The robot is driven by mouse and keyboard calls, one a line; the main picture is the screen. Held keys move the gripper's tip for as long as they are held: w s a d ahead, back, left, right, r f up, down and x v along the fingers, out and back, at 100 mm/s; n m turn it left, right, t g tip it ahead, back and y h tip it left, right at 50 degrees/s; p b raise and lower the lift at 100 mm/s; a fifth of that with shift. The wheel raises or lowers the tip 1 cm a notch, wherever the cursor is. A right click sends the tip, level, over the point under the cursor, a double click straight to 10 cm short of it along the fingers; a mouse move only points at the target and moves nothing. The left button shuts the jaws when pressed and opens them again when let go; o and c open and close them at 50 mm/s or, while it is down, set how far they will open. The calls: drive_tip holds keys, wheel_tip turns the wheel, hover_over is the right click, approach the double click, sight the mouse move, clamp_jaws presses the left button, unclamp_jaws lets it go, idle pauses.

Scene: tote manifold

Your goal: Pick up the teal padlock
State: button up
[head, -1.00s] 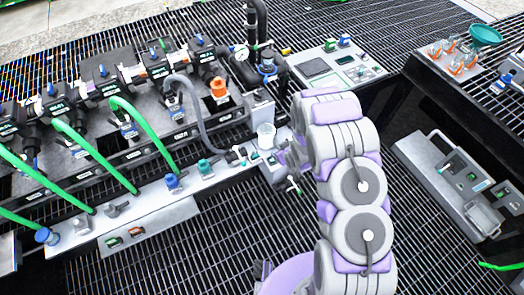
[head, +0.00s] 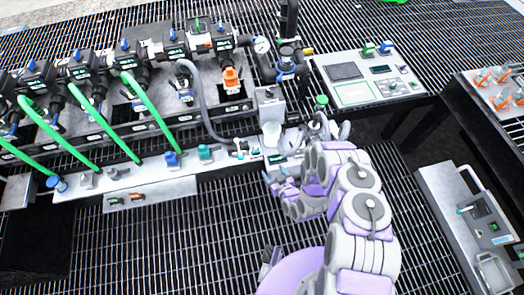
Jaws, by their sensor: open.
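No part is clearly a teal padlock at this size. A small green-teal piece (head: 368,48) and a blue piece (head: 386,46) stand side by side at the back edge of the control panel; either could be a padlock. A teal capped fitting (head: 205,153) also sits on the white ledge, left of my arm.
The control panel (head: 355,94) stands at the back right. Valves with green hoses (head: 146,116) line the left. A grey curved hose (head: 203,105) and dark pipes (head: 289,40) rise behind my gripper. A grey case (head: 450,205) lies right. Open grating (head: 200,245) fills the front.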

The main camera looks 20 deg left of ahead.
drive_tip(key=b, duration=0.2)
approach(257, 155)
wheel_tip(257, 155, up, 2)
drive_tip(key=w+a, duration=0.1)
drive_tip(key=w, duration=0.1)
drive_tip(key=b+x, duration=0.1)
drive_tip(key=x, duration=0.2)
drive_tip(key=b+x, duration=0.1)
drive_tip(key=x, duration=0.2)
drive_tip(key=shift+a+b, duration=0.4)
drive_tip(key=shift+a, duration=0.15)
drive_tip(key=shift+w, duration=0.45)
drive_tip(key=shift+a+f, duration=0.2)
drive_tip(key=shift+a, duration=0.15)
drive_tip(key=c, duration=0.4)
drive_tip(key=shift+d+r, duration=0.1)
drive_tip(key=shift+d, duration=0.15)
drive_tip(key=c, duration=0.6)
drive_tip(key=shift+a, duration=0.15)
clamp_jaws()
